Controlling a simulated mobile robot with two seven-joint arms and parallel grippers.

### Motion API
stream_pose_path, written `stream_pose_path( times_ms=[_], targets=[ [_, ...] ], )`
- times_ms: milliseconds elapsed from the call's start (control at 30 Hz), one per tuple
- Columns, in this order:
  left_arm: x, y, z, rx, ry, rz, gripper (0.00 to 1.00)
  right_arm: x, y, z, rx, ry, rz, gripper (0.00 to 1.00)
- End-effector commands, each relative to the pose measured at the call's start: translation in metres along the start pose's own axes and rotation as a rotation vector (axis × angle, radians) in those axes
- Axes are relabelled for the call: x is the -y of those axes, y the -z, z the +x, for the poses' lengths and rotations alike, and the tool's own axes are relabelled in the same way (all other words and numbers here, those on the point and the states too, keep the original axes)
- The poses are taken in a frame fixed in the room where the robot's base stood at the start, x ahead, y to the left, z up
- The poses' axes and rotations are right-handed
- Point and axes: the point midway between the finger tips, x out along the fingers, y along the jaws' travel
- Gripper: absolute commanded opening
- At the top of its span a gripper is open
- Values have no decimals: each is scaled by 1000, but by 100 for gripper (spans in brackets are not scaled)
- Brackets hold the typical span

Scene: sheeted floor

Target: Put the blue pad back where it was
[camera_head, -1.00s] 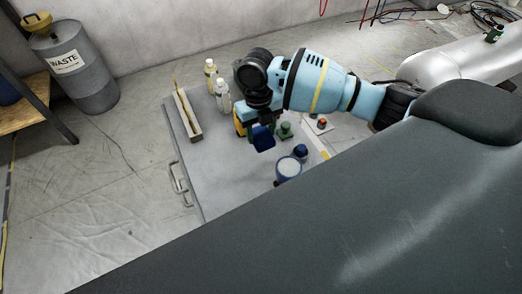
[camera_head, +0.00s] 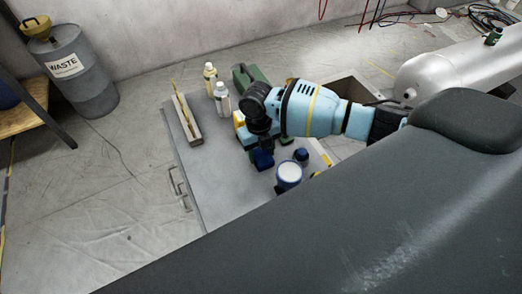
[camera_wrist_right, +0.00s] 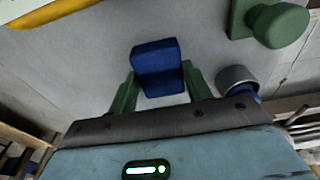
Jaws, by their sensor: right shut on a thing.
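The blue pad (camera_head: 262,159) is a small dark blue block. My right gripper (camera_head: 263,150) is shut on it and holds it over the grey board (camera_head: 235,180). In the right wrist view the pad (camera_wrist_right: 158,66) sits between the two green fingers of the gripper (camera_wrist_right: 160,85), with the grey board surface behind it. I cannot tell whether the pad touches the board. My right arm hides part of the board behind it. My left gripper is not in view.
A blue tin with a white top (camera_head: 289,174) and a small dark blue jar (camera_head: 301,156) stand right of the pad. Two bottles (camera_head: 222,99) and a narrow tray (camera_head: 185,115) are at the back left. A green knob (camera_wrist_right: 280,24) shows in the wrist view. The board's front left is clear.

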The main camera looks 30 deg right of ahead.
Motion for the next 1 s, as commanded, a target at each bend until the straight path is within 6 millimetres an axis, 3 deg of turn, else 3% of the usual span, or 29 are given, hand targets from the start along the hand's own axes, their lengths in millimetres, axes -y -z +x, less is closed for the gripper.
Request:
stream_pose_path(
  times_ms=[200,233,400,767,1000],
  targets=[
    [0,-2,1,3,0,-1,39,0,0,4,-1,0,0,28],
    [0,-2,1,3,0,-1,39,0,0,4,-1,0,0,50],
    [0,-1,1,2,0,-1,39,0,0,3,0,0,0,71],
    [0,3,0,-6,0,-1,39,0,0,-4,3,0,0,71],
    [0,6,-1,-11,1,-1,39,0,-1,-41,6,-2,-1,71]
  ],
)
